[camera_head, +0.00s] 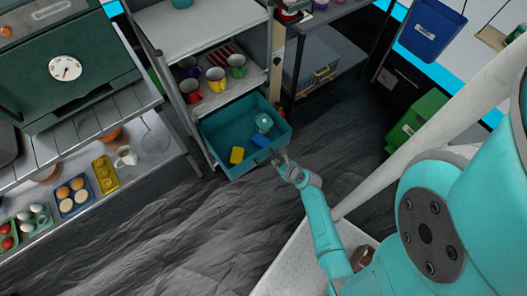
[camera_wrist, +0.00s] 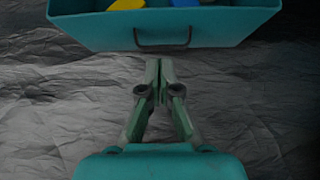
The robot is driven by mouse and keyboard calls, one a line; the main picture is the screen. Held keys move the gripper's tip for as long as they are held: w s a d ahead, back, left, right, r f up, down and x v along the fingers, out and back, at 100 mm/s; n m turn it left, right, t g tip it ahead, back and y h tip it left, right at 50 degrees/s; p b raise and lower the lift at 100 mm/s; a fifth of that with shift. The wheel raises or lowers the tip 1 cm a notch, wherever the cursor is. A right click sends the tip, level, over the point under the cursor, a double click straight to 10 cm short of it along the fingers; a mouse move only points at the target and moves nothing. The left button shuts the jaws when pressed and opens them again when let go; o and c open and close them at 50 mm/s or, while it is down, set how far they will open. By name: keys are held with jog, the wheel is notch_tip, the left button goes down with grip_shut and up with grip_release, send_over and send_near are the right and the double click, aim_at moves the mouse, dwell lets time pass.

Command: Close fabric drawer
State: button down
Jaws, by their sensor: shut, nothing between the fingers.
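The teal fabric drawer (camera_head: 222,129) is pulled out from the bottom of a grey shelf unit in the head view. A yellow block (camera_head: 237,155), a blue block (camera_head: 261,141) and a pale round item (camera_head: 263,122) lie inside it. In the wrist view, the drawer's front (camera_wrist: 95,32) spans the top, with a dark handle (camera_wrist: 162,46) in its middle. My gripper (camera_head: 281,160) is at the drawer's front. In the wrist view, my gripper (camera_wrist: 158,64) is shut and empty, pointing at the handle with a small visible gap below it.
The shelf unit (camera_head: 205,25) holds several coloured mugs (camera_head: 216,78) above the drawer. A rack with egg and food trays (camera_head: 72,196) stands at left. A green bin (camera_head: 416,120) and grey crates (camera_head: 312,60) are at right. Crumpled dark floor (camera_head: 190,235) lies clear in front.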

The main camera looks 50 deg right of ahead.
aim_at(261, 151)
jog(key=x, duration=0.2)
jog(key=w+r+x, duration=0.1)
jog(key=x, duration=0.5)
jog(key=shift+w+d+r, duration=0.1)
jog(key=shift+w+d, duration=0.2)
jog(key=shift+w, duration=0.05)
jog(key=shift+w+d, duration=0.1)
jog(key=shift+w, duration=0.35)
